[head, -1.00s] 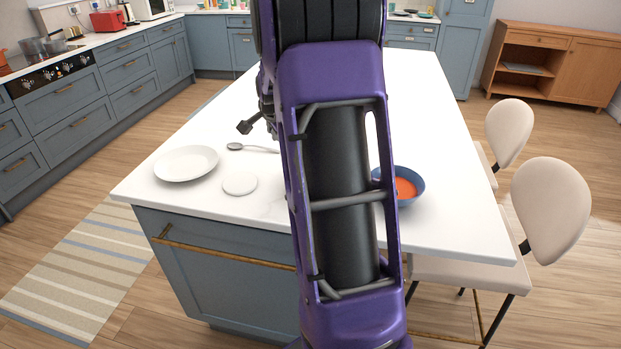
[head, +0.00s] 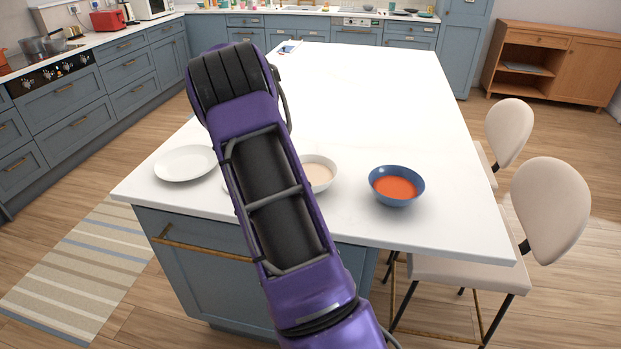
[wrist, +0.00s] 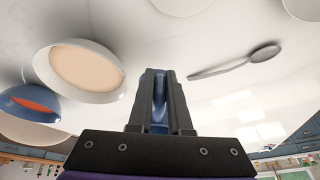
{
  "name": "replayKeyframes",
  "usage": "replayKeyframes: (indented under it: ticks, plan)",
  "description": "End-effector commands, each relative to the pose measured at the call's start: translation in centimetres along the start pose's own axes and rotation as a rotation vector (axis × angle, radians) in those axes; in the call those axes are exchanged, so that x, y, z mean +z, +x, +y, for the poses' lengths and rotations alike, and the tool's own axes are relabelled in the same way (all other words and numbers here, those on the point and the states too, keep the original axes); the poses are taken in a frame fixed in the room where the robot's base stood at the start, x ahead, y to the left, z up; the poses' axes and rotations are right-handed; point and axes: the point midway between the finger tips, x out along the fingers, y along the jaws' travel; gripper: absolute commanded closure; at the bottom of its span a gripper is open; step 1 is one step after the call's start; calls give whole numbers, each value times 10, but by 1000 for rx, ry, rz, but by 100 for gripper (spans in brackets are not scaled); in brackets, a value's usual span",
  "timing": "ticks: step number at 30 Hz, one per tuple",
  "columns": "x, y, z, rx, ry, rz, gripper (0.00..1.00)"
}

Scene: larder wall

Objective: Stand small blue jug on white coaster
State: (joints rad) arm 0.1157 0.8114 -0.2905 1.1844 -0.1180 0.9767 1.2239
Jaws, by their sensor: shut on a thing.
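In the wrist view my gripper (wrist: 160,100) is shut on the small blue jug (wrist: 160,86). Only a narrow blue strip of the jug shows between the dark fingers, so its base and tilt cannot be told. The white coaster (wrist: 181,5) is a pale disc cut off at the top edge of the wrist view, apart from the fingers. In the head view my arm covers most of the coaster, and my gripper and the jug are hidden behind the arm.
On the white island top (head: 350,100) stand a white plate (head: 185,163), a white bowl of pale food (head: 320,173) and a blue bowl of orange food (head: 397,186). A spoon (wrist: 236,62) lies near the coaster. The island's far part is mostly clear.

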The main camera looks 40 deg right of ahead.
Motion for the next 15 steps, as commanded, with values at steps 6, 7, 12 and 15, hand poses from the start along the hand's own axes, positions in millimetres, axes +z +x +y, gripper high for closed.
replayKeyframes:
  ticks: [6, 7, 12, 15]
  plan:
    - [2, 7, -2, 38, -15, 4, 100]
    - [2, 7, -2, 39, -15, 4, 100]
    - [2, 7, -2, 38, -14, 4, 100]
    - [6, 4, -3, 35, -20, 1, 100]
